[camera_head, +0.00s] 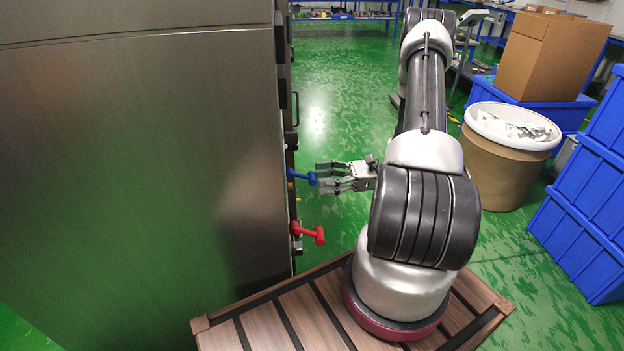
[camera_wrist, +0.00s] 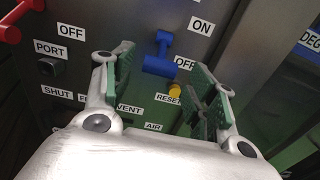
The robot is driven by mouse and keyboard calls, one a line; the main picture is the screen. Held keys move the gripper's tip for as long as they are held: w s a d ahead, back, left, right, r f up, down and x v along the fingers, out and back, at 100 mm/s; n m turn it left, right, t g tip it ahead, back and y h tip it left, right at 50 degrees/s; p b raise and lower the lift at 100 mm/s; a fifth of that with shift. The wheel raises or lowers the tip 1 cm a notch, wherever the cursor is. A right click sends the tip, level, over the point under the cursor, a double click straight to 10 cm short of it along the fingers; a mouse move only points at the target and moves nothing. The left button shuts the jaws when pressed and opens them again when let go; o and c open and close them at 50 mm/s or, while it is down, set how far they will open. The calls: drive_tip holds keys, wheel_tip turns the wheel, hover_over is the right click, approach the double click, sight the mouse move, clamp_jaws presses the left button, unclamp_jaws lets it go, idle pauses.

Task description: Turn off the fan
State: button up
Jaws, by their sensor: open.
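A steel cabinet (camera_head: 150,170) stands on the left, its control panel side seen edge-on. A blue T-shaped handle (camera_wrist: 160,60) is on the panel, between an ON label (camera_wrist: 201,27) and an OFF label (camera_wrist: 185,62); it also shows in the head view (camera_head: 302,177). No label reading FAN is clear. My gripper (camera_head: 323,176) is open and empty, facing the panel close to the blue handle. In the wrist view its fingers (camera_wrist: 163,75) stand left and right of the handle's line. I cannot tell whether they touch it.
A yellow button (camera_wrist: 183,90) sits below the blue handle by RESET. A red handle (camera_head: 308,233) sticks out lower on the panel; it is also at the wrist view's left edge (camera_wrist: 10,33). A drum (camera_head: 505,165) and blue crates (camera_head: 585,210) stand right, with green floor between.

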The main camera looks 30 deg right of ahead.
sight(312, 176)
drive_tip(key=shift+x, duration=1.95)
drive_tip(key=shift+c, duration=0.2)
